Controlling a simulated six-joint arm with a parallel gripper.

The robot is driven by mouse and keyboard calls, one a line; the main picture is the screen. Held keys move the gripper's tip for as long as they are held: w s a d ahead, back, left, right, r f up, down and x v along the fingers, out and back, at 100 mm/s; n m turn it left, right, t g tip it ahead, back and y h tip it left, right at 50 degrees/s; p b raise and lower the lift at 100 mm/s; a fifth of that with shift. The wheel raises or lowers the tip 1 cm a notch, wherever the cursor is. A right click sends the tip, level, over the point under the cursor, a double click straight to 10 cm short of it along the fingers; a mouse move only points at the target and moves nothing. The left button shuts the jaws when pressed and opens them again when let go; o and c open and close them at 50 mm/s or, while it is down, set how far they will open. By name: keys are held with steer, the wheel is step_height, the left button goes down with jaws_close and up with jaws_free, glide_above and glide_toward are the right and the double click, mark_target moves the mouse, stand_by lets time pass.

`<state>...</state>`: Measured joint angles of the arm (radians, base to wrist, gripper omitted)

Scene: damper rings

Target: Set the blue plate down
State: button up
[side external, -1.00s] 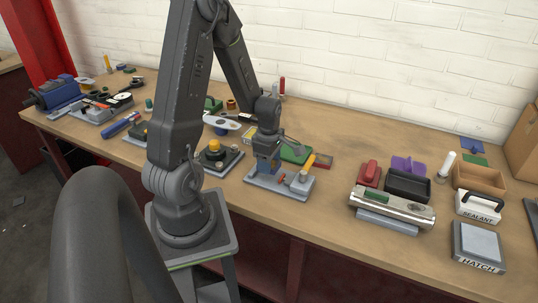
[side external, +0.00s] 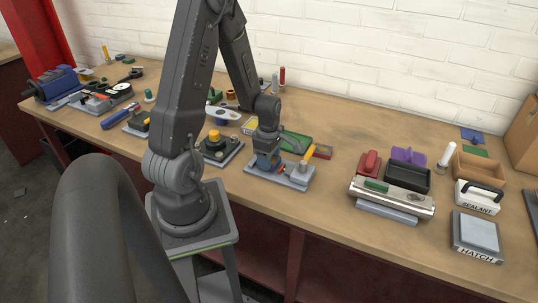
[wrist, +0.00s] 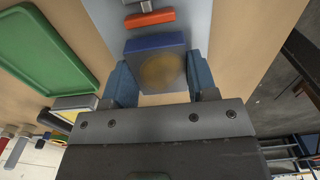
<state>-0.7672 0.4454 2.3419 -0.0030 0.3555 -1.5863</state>
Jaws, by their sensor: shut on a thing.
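The blue plate (wrist: 157,62) is square and thick, with a dull yellow-brown round patch in its face. My gripper (wrist: 160,84) is shut on it, with one blue-grey finger at each side in the wrist view. In the side external view my gripper (side external: 267,160) points down over the left part of a grey base (side external: 293,184). The base also shows at the top of the wrist view (wrist: 190,20), just beyond the plate. The fingers largely hide the plate from the side, so I cannot tell whether it touches the base.
A red-orange bar (wrist: 150,19) lies close beyond the plate. A yellow handle (side external: 307,160) rises on the base's right side. A green tray (side external: 297,142) lies behind, and a black fixture with a yellow knob (side external: 215,145) stands left.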

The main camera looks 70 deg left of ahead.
steer(key=shift+f, duration=0.35)
stand_by(0.5)
steer(key=o, duration=1.3)
step_height(320, 180, up, 14)
steer(key=shift+f, duration=0.1)
jaws_close()
stand_by(0.6)
stand_by(0.7)
